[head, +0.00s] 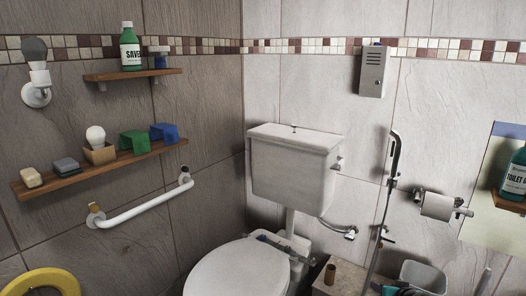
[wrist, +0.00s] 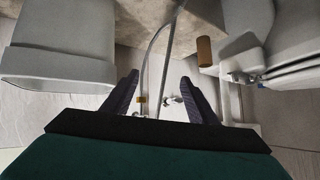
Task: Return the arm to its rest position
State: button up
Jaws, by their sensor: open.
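My gripper (wrist: 159,79) shows in the wrist view with its two dark fingers spread apart and nothing held between them. A hose and a metal rail pass behind the gap between the fingers. In the head view, a dark and teal shape at the bottom edge, beside the grey bin, looks like part of my gripper, but most of it is cut off. The rest of my arm is out of view.
The toilet (head: 238,268) stands at centre under its cistern (head: 293,165). A brown cardboard roll (head: 330,274) stands on a ledge, also seen in the wrist view (wrist: 205,51). A grey bin (head: 424,276), vertical rail (head: 388,190) and paper holder (head: 440,206) are at right. Shelves (head: 70,180) hang left.

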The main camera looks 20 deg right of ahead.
jog(key=a+f+n+g+y+p, duration=0.25)
jog(key=a+f+p, duration=0.2)
jog(key=a, duration=1.15)
jog(key=a+f+n+g+y+p, duration=0.1)
jog(key=a+f+g+y+p, duration=0.4)
jog(key=a, duration=1.1)
jog(key=s+a+f+n+g+h+p, duration=0.1)
jog(key=s+a+f+g+p, duration=0.25)
jog(key=s+a, duration=0.7)
jog(key=s+a+g+h+p, duration=0.1)
jog(key=s+a+g+p, duration=0.1)
jog(key=s, duration=0.3)
jog(key=s+a+r+n+g+h+p, duration=0.1)
jog(key=s+a+g+h+p, duration=0.1)
jog(key=s+a, duration=0.3)
jog(key=shift+s+r+p, duration=0.2)
jog(key=shift+s+p, duration=0.45)
jog(key=shift+d+n, duration=0.1)
jog(key=shift+n, duration=0.15)
